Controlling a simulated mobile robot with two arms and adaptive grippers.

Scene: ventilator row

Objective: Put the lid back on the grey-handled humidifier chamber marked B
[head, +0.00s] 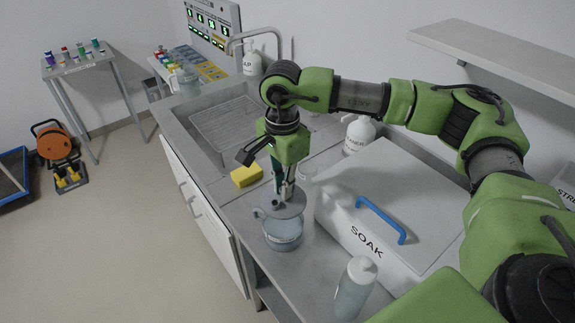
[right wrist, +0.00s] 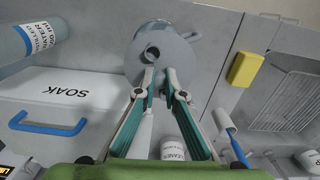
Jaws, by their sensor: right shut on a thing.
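My right gripper (head: 282,192) points down and is shut on the knob of a round grey lid (head: 290,208). In the right wrist view its fingertips (right wrist: 159,76) close at the knob, and the lid (right wrist: 138,66) is seen from above. A clear bluish humidifier chamber (head: 284,238) stands on the counter directly under the lid, with a handle (head: 258,214) on its left. The lid is at the chamber's mouth; I cannot tell whether it is seated or slightly above. No B mark is readable. My left gripper is not in view.
A white SOAK box (head: 345,222) with a blue handle (head: 380,219) stands right of the chamber, and a bottle (head: 354,288) in front. A yellow sponge (head: 246,175) lies behind, near the sink (head: 222,130). Another chamber (head: 186,82) stands beyond the sink.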

